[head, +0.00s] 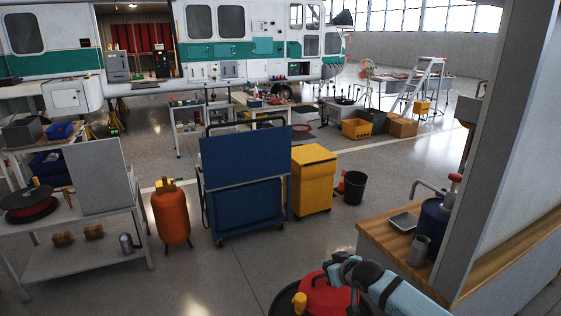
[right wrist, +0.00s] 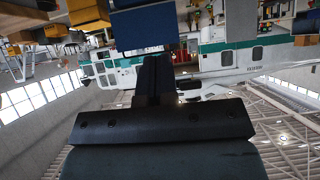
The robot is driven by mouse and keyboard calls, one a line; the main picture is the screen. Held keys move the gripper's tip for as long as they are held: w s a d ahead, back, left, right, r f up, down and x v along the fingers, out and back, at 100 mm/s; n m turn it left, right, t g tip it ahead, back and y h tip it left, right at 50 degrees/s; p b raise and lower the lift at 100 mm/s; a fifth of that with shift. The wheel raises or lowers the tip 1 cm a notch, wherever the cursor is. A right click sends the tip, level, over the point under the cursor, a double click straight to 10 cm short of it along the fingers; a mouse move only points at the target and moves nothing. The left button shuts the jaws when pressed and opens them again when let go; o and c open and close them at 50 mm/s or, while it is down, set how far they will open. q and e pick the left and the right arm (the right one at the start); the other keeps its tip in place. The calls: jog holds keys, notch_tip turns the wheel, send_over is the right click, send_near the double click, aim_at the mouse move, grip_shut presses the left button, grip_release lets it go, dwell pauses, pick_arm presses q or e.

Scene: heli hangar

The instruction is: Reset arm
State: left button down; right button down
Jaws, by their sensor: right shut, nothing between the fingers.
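My right gripper (right wrist: 154,68) shows in the right wrist view as two dark fingers together in front of its wide black body. It is shut and holds nothing. In the head view a light blue and black link of my right arm (head: 388,286) comes in at the bottom right. It overlaps a red round-topped thing (head: 326,294) in that picture; I cannot tell whether they touch. The right fingers cannot be made out in the head view. My left arm and gripper do not show.
A wooden-topped counter (head: 385,240) and a wall post stand at the right. A blue board cart (head: 243,180), yellow cabinet (head: 314,180), orange tank (head: 170,216) and black bin (head: 354,188) stand ahead. A metal cart (head: 90,262) is at the left. A helicopter (head: 240,50) stands behind.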

jog(key=s+a+f, duration=0.1)
jog(key=s+f, duration=0.3)
jog(key=s, duration=0.3)
jog(key=s+a+f+y, duration=0.1)
jog(key=s+a+f, duration=0.15)
jog(key=s, duration=0.35)
jog(key=s+a+f, duration=0.1)
jog(key=s+f, duration=0.4)
jog(key=s, duration=0.2)
jog(key=s+d+f+m+h, duration=0.1)
jog(key=s+d, duration=0.2)
jog(key=s, duration=0.7)
jog(key=s+d+f+h, duration=0.1)
jog(key=s+d, duration=0.2)
jog(key=s, duration=0.7)
jog(key=shift+d+f+m+t, duration=0.3)
jog(key=shift+f+m+t, duration=0.05)
jog(key=shift+m+t, duration=0.05)
